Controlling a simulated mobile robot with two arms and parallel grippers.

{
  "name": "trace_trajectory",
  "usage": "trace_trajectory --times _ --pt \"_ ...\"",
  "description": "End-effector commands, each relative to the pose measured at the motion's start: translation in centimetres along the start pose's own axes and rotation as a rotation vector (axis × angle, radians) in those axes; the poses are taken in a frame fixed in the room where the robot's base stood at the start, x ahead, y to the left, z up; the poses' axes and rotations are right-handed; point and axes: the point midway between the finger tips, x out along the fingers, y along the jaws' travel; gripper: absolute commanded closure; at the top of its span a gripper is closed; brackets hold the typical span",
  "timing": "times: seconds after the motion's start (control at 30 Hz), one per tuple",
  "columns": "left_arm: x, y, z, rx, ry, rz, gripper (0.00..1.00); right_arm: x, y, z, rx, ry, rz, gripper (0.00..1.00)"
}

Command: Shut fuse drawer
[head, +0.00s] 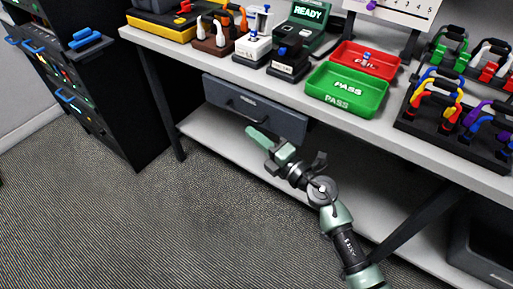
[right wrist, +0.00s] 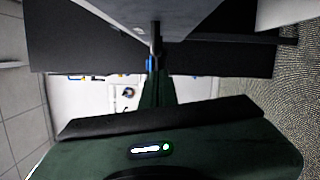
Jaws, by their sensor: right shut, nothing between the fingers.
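The fuse drawer (head: 240,98) is a dark grey front with a handle and a small label, hung under the workbench top. Its front sits close below the bench's front edge, and no inside of it shows; I cannot tell whether a small gap is left. My right gripper (head: 256,136) is shut and empty, with its pale green fingers pointing up-left in front of the drawer's lower edge. I cannot tell whether they touch it. In the right wrist view the narrow fingers (right wrist: 154,60) point at dark panels that I cannot name surely. My left gripper is out of view.
The workbench top (head: 205,55) carries a green PASS tray (head: 347,108), a red tray (head: 365,61) and cable racks (head: 455,135). A lower shelf (head: 215,130) runs beneath. A black cabinet with blue handles (head: 85,85) stands at left. The carpet (head: 150,220) is clear.

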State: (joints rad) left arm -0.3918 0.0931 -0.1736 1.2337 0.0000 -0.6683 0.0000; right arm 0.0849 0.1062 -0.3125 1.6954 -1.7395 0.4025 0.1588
Motion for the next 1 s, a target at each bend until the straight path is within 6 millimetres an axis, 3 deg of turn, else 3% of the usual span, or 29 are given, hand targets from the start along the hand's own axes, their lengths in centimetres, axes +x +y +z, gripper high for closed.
trace_trajectory --times 0.2,0.53,0.8,1.0 --pt "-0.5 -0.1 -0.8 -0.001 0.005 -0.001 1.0 0.3 -0.1 1.3 0.0 0.001 -0.001 1.0" --pt "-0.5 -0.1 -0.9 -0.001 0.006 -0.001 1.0 0.3 -0.1 1.5 0.0 0.0 -0.001 1.0" --pt "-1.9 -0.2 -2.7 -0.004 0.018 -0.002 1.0 1.3 -0.9 5.4 -0.003 0.0 -0.001 1.0" --pt "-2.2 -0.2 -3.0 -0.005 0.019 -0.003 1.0 1.4 -0.8 6.3 0.0 -0.005 0.001 1.0"
